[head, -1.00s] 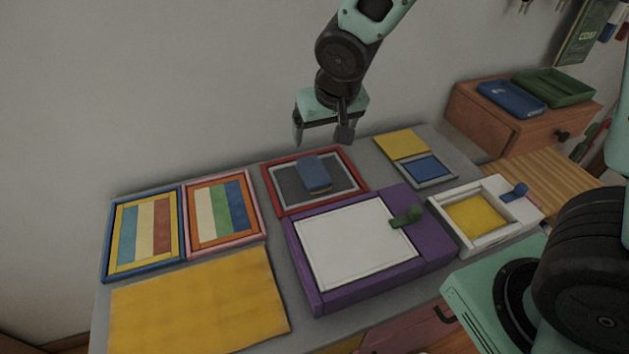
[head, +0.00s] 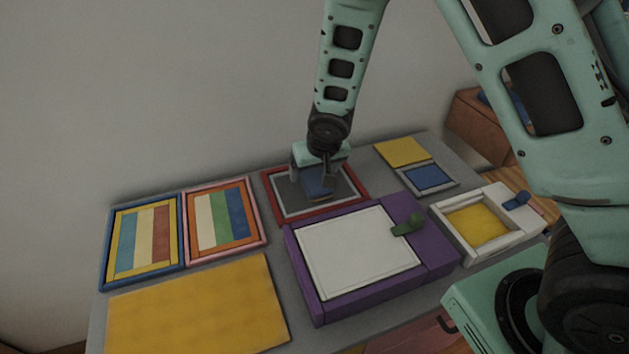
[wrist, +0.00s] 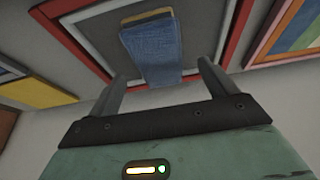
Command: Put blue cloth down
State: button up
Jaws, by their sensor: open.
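The blue cloth (head: 318,187) lies as a folded blue block with a tan edge on the dark panel of the red-framed board (head: 356,183). In the wrist view the cloth (wrist: 152,50) shows just beyond and between the fingers. My gripper (head: 313,183) is above the red-framed board, open, with its fingers coming down on either side of the cloth. In the wrist view my gripper (wrist: 160,90) has its two fingers wide apart. I cannot tell whether either finger touches the cloth. My gripper partly hides the cloth in the head view.
A purple box with a white lid (head: 358,252) and green knob stands in front. Two striped frames (head: 142,238) and a yellow mat (head: 195,310) lie at left. A white tray with yellow inside (head: 478,222) and yellow and blue squares (head: 401,152) lie at right. A wall stands behind.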

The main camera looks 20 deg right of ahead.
aim_at(314, 175)
jog(key=shift+x, duration=1.6)
jog(key=shift+f, duration=0.1)
jog(key=c, duration=1.2)
jog(key=shift+o, duration=0.2)
